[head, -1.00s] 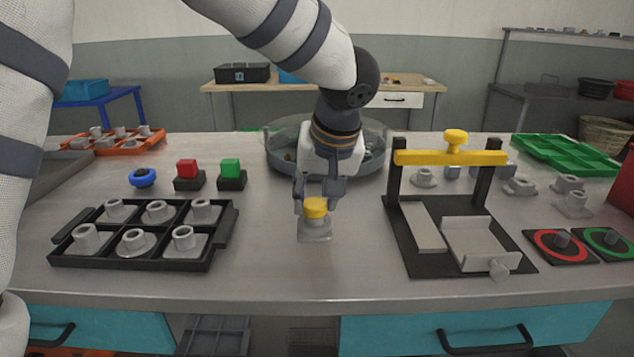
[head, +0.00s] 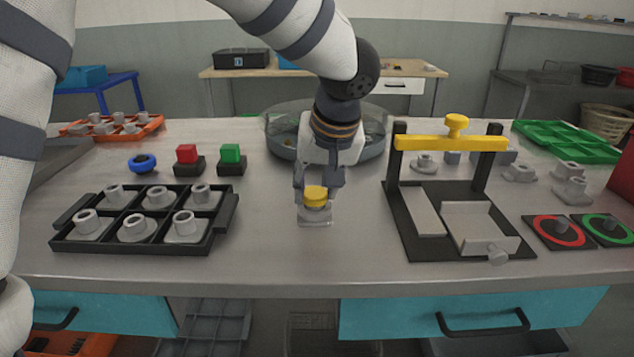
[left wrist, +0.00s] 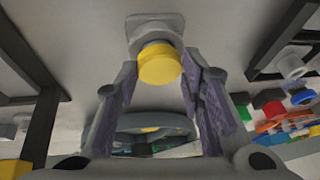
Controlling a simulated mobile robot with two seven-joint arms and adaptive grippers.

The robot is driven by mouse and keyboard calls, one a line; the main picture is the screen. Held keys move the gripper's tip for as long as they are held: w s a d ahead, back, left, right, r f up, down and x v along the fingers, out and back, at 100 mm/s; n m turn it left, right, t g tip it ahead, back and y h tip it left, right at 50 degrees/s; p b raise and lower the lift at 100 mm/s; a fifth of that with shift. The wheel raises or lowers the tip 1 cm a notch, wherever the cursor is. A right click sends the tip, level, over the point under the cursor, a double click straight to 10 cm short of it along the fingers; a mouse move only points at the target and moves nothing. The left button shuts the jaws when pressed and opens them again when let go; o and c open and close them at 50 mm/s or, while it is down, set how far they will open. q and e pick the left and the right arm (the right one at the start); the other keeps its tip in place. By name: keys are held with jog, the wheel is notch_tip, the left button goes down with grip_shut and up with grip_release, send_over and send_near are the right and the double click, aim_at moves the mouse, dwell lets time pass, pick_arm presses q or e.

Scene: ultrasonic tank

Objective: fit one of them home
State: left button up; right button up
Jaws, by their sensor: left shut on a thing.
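My left gripper (head: 317,190) is shut on a grey square-flanged part with a yellow cap (head: 316,196). The part's grey base (head: 315,217) is at the bench surface in the middle; I cannot tell whether it touches. In the left wrist view, the yellow cap (left wrist: 158,66) and grey flange (left wrist: 155,27) show between the fingertips. A black tray (head: 128,247) on the left holds several grey flanged parts, one per compartment. A black fixture (head: 420,245) with a yellow crossbar (head: 450,144) and knob stands right of the gripper. My right gripper is not in view.
A round grey basin (head: 282,146) is behind the gripper. Loose grey parts (head: 571,190) and red and green ringed pads (head: 556,233) are at right.

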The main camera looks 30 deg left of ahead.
pick_arm(q)
jog(key=shift+f, duration=0.55)
dwell(2.4)
jog(key=o, duration=0.8)
jog(key=shift+v, duration=6.05)
